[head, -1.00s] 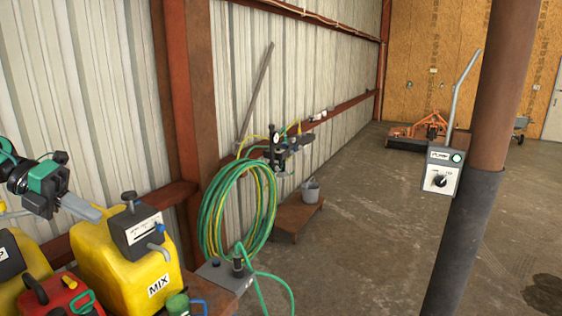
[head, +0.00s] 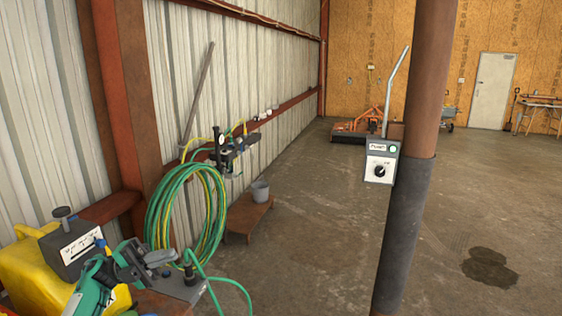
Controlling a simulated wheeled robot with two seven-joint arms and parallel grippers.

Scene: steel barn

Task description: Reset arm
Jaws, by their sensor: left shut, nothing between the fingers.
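My left gripper (head: 150,262), black and grey with a green arm link behind it, shows at the lower left. It is shut and holds nothing. It is in front of the yellow jug's right side and the grey box with a black knob (head: 182,284), partly covering both. I cannot tell whether it touches either. My right gripper is not in view.
A yellow jug (head: 24,272) with a grey gauge box (head: 75,247) stands at the left. A green hose coil (head: 158,215) hangs by the wall. A pillar (head: 402,235) with a control box (head: 381,165) stands right of centre. Open floor lies between.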

